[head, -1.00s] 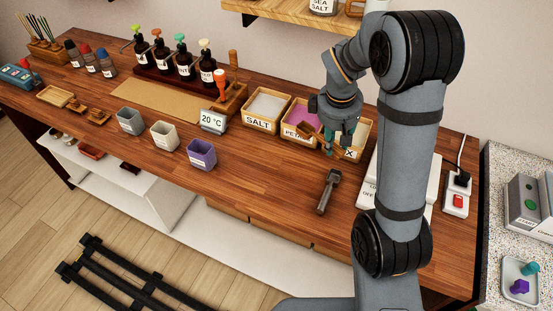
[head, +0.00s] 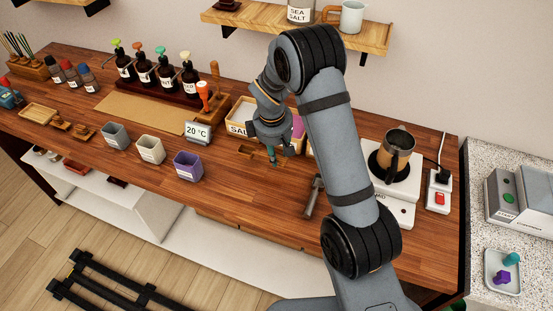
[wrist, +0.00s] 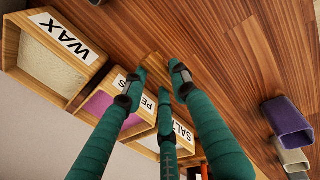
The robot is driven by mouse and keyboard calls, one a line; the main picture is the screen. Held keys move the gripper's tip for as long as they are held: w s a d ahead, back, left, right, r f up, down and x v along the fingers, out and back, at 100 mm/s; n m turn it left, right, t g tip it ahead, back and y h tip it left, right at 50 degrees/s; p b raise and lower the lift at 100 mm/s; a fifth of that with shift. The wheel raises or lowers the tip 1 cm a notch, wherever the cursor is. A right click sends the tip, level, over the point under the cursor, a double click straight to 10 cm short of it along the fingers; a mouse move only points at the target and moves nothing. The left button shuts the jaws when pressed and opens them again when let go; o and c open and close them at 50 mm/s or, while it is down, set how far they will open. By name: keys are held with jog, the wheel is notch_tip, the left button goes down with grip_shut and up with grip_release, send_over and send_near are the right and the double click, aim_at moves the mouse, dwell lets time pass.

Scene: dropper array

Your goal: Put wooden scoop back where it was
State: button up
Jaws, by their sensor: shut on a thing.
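My gripper (head: 272,156) is in front of the salt and petals boxes, above the wooden counter. Its green fingers (wrist: 160,84) are closed around a brown wooden piece, the wooden scoop (wrist: 154,67), which is mostly hidden between them in the wrist view. In the head view the scoop (head: 246,150) juts out left of the fingers. The salt box (head: 236,127) is behind it; its label also shows in the wrist view (wrist: 182,132). The petals box (wrist: 128,117) and wax box (wrist: 62,45) stand beside it in a row.
A dark scoop-like tool (head: 313,196) lies on the counter to the right. A metal jug (head: 396,150) stands on a white device. The front middle counter is clear.

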notch_tip(320, 180, down, 4)
jog(key=shift+f+p, duration=0.1)
jog(key=shift+p, duration=0.25)
jog(key=shift+f+b, duration=0.2)
jog(key=shift+b, duration=0.1)
jog(key=o, duration=1.2)
jog(key=shift+r, duration=0.1)
jog(key=shift+c, duration=0.2)
jog(key=shift+a+r, duration=0.1)
jog(key=shift+r, duration=0.45)
notch_tip(320, 180, up, 11)
jog(key=s, duration=0.2)
jog(key=shift+a, duration=0.4)
